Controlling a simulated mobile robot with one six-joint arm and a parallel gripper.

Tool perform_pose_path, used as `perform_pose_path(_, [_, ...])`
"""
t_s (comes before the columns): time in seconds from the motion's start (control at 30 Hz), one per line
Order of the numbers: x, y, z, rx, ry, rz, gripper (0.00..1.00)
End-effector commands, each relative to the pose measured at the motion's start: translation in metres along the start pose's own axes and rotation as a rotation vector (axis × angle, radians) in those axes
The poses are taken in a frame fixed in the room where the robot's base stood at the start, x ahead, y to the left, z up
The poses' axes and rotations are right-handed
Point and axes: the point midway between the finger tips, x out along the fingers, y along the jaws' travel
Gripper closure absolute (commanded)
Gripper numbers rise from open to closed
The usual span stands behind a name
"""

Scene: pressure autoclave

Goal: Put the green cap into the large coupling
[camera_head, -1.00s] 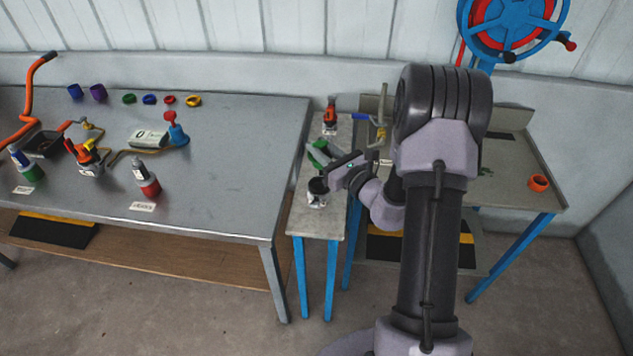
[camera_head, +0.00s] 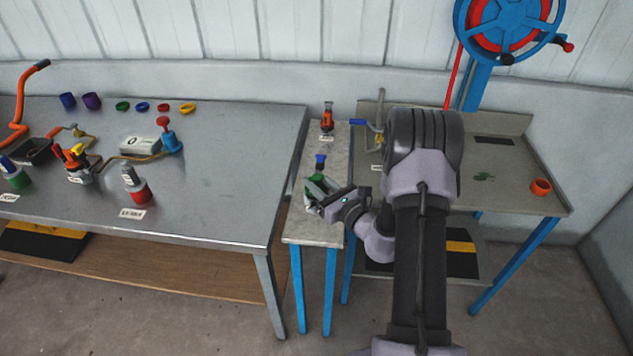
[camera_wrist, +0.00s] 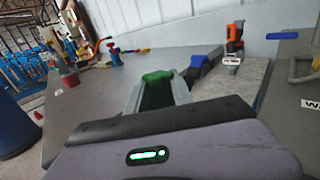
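The green cap (camera_head: 315,181) is between the fingers of my gripper (camera_head: 318,194), over the narrow bench. In the wrist view the cap (camera_wrist: 157,76) shows at the far end of the two grey fingers, which look shut on it. A blue-topped piece (camera_head: 320,161) stands on the bench just behind the cap; in the wrist view it (camera_wrist: 199,65) is right of the cap. I cannot clearly identify the large coupling; the bench spot below my gripper is hidden by it.
An orange and grey fitting (camera_head: 327,118) stands at the bench's back. The big metal table (camera_head: 220,170) at left holds several coloured rings, cups and tools. At right, a worktop (camera_head: 520,190) holds an orange ring (camera_head: 541,187).

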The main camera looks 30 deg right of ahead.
Motion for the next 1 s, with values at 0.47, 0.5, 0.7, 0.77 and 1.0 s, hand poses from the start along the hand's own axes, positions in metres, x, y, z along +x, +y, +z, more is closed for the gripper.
perform_pose_path(0.47, [0.000, 0.001, 0.002, 0.000, 0.001, 0.001, 0.56])
perform_pose_path(0.5, [0.000, 0.001, 0.005, 0.000, 0.001, 0.001, 0.56])
perform_pose_path(0.7, [-0.032, -0.001, 0.008, 0.003, 0.002, -0.004, 0.56])
perform_pose_path(0.77, [-0.046, -0.002, 0.008, 0.002, 0.002, -0.004, 0.56])
perform_pose_path(1.0, [-0.098, -0.001, 0.007, 0.002, 0.002, -0.004, 0.56])
